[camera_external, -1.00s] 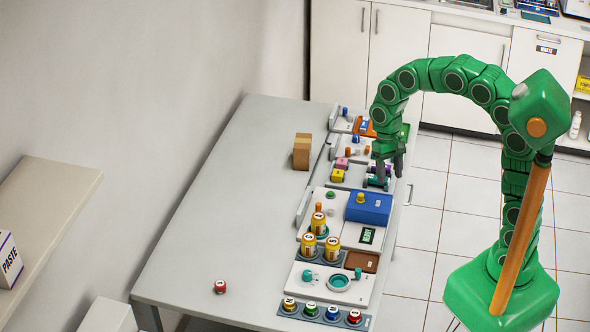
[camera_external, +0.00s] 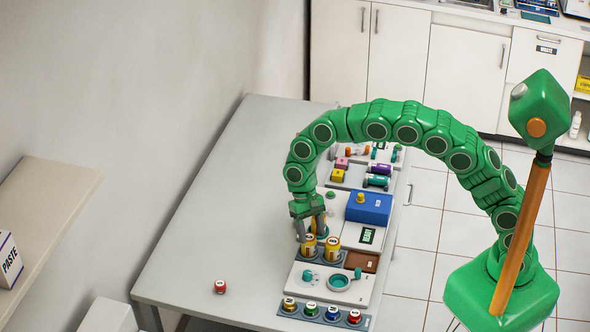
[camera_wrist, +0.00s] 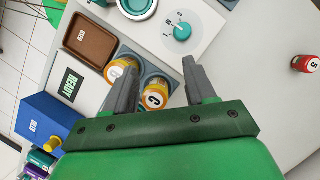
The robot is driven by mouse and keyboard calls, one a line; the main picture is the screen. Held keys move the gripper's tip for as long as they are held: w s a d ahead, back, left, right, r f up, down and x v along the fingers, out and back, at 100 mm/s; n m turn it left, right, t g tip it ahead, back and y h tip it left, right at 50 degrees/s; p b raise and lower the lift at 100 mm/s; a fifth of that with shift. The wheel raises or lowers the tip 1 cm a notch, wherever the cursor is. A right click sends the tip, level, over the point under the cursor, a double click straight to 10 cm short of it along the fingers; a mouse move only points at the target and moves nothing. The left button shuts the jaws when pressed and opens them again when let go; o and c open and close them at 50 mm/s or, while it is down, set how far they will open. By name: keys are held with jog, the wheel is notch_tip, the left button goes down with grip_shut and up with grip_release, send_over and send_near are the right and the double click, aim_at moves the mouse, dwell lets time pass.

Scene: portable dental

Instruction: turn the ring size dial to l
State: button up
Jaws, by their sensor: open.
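The ring size dial is a teal knob (camera_wrist: 182,32) on a white panel (camera_wrist: 206,22), with small letters around its left and upper side in the wrist view. I cannot tell for sure which letter it points to. In the external view the dial (camera_external: 308,275) is at the left of the white panel near the front of the table. My gripper (camera_external: 311,236) hangs fingers down over the yellow bottles, behind the dial. In the wrist view my gripper (camera_wrist: 158,72) is open, its two fingers apart, with the dial beyond the fingertips.
Yellow-labelled bottles (camera_external: 333,244) stand in a grey rack close to my fingers. A teal ring dish (camera_external: 339,282) shares the dial's panel. A brown tray (camera_external: 361,262) and blue box (camera_external: 368,208) lie to the right.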

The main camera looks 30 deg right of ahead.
send_near(307, 272)
jog(key=f, duration=0.1)
jog(key=shift+x, duration=3.95)
jog(key=shift+s, duration=0.2)
jog(key=shift+c, duration=0.3)
jog(key=shift+r, duration=0.1)
grip_shut()
